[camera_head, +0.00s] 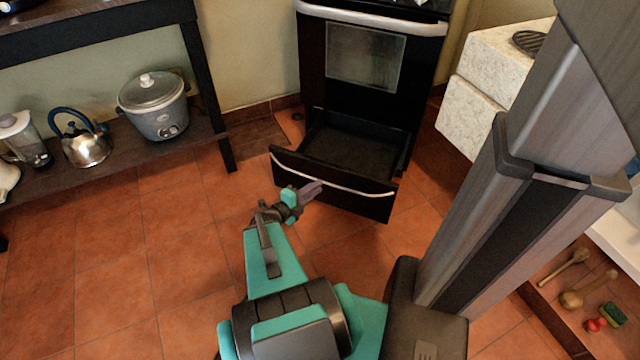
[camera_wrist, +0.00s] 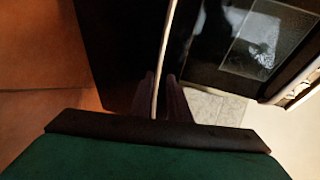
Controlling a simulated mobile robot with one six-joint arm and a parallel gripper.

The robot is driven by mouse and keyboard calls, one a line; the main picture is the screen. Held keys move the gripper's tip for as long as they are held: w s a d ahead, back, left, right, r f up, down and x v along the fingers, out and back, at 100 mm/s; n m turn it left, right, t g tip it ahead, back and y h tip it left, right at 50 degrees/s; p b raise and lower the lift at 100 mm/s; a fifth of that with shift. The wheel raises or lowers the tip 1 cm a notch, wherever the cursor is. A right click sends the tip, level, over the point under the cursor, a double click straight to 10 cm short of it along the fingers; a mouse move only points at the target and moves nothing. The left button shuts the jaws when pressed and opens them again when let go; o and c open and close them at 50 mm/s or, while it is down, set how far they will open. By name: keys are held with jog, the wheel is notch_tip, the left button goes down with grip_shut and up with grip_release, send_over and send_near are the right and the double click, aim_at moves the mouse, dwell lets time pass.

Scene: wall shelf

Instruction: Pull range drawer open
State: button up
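The black range (camera_head: 370,60) stands against the back wall. Its bottom drawer (camera_head: 365,205) is pulled out, with its dark, empty-looking inside showing from above. A pale bar handle (camera_head: 355,190) runs along the drawer front. My gripper (camera_head: 316,186) is at the left half of this handle. In the wrist view my gripper (camera_wrist: 160,78) has one dark finger on each side of the thin pale handle (camera_wrist: 164,50), closed up on it. The exact contact at the fingertips is dim.
A dark shelf rack at the left holds a grey cooker (camera_head: 155,105), a kettle (camera_head: 83,140) and a blender (camera_head: 25,140). A white speckled cabinet (camera_head: 480,90) stands right of the range. Tiled floor (camera_head: 170,240) in front of the rack is clear.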

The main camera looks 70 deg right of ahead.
jog(key=p+v, duration=0.1)
jog(key=v, duration=0.7)
jog(key=shift+a+p, duration=0.15)
jog(key=shift+p, duration=0.15)
jog(key=shift+w, duration=0.1)
dwell(0.3)
